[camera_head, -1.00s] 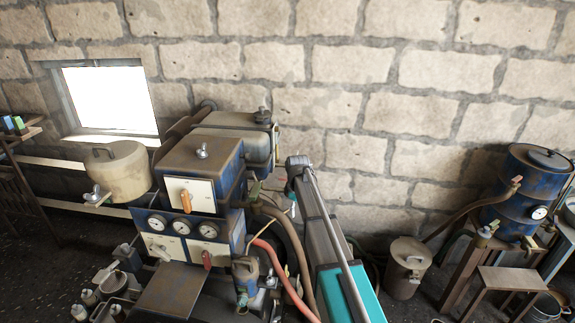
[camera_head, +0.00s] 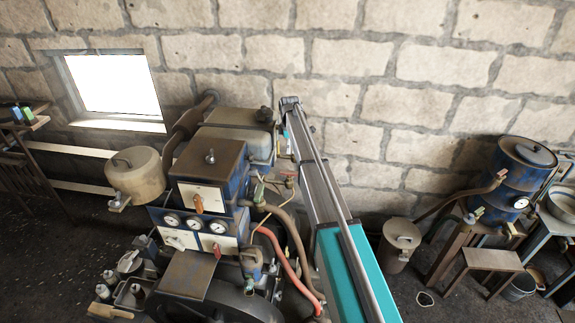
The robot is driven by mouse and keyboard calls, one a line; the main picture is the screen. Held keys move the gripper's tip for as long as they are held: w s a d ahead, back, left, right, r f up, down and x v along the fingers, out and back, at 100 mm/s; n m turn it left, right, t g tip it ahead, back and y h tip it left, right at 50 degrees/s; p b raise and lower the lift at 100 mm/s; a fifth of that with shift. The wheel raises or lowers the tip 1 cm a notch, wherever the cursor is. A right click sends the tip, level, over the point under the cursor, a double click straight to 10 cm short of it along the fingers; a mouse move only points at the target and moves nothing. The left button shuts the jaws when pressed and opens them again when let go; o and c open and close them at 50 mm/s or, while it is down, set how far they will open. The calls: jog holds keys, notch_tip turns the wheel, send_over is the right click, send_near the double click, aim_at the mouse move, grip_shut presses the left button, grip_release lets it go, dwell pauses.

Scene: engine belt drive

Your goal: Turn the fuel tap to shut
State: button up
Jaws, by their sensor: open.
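The engine (camera_head: 209,165) is a blue and rusty brown block with a white front panel, left of centre. Behind it sits a grey tank (camera_head: 238,117) with a dark cap. An orange lever (camera_head: 199,204) is on the white panel, and a red lever (camera_head: 217,252) hangs lower down. I cannot tell which of these is the fuel tap, or its setting. My gripper is not visible; my long grey and teal arm part hides the area right of the engine.
A round tan pot (camera_head: 135,176) is left of the engine. A red hose (camera_head: 283,258) and brown hoses run down its right side. A blue drum (camera_head: 524,178), a low stool (camera_head: 492,258) and a lidded can (camera_head: 399,240) stand at right. A stone wall closes the back.

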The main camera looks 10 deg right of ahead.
aim_at(288, 172)
jog(key=shift+w+r, duration=0.2)
jog(key=shift+r, duration=0.05)
jog(key=shift+f, duration=0.2)
notch_tip(288, 172, down, 14)
jog(key=b, duration=1.3)
jog(key=shift+r+b, duration=0.25)
jog(key=shift+b, duration=0.15)
dwell(0.3)
grip_shut()
jog(key=shift+a, duration=0.2)
jog(key=shift+d, duration=0.15)
